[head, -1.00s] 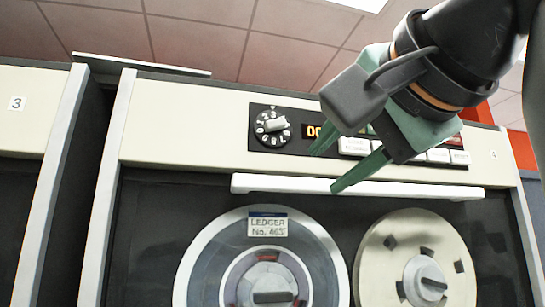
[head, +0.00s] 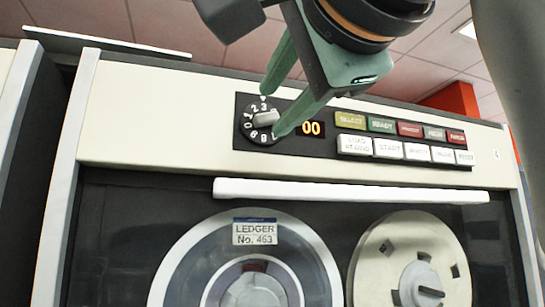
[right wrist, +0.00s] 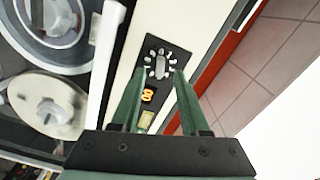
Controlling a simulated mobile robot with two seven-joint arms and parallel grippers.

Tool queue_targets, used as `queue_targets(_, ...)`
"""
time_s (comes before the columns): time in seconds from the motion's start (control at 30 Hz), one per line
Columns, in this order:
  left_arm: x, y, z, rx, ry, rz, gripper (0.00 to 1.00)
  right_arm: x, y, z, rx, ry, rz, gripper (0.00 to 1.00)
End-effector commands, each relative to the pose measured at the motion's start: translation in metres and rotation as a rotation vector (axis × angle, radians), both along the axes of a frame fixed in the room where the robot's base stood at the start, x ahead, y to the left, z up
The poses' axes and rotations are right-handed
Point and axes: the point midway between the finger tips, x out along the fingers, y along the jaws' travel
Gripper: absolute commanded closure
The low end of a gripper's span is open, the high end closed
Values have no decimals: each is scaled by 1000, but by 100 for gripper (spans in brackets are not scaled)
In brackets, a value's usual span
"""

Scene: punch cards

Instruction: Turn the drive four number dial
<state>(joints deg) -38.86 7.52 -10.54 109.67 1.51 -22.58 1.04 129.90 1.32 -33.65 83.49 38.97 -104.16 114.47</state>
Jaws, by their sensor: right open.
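The number dial (head: 262,121) of drive four is a round black knob with white digits and a pale grip bar, on the black control panel of the cream cabinet. My right gripper (head: 270,112) is open, its two green fingers reaching toward the dial from above right in the head view, one by the upper edge and one by the right edge. In the right wrist view the dial (right wrist: 159,66) shows between and just beyond the tips of the open fingers. I cannot tell if they touch it. My left gripper is not in view.
An orange display (head: 311,128) reading 00 and several coloured and white buttons (head: 388,148) lie right of the dial. A white bar handle (head: 350,190) runs below the panel. Tape reels (head: 415,262) sit behind the door below.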

Motion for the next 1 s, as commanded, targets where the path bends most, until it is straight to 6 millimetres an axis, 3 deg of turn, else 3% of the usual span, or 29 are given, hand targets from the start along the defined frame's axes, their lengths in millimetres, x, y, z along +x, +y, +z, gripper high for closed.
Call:
queue_targets(0.2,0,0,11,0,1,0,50,23,7,1,1,0,-1,55)
queue_targets(0.57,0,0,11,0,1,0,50,27,9,0,1,-1,0,56)
queue_targets(0.9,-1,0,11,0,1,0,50,27,8,0,0,-1,0,94)
queue_targets(1.0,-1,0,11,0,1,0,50,27,9,0,0,-1,0,100)
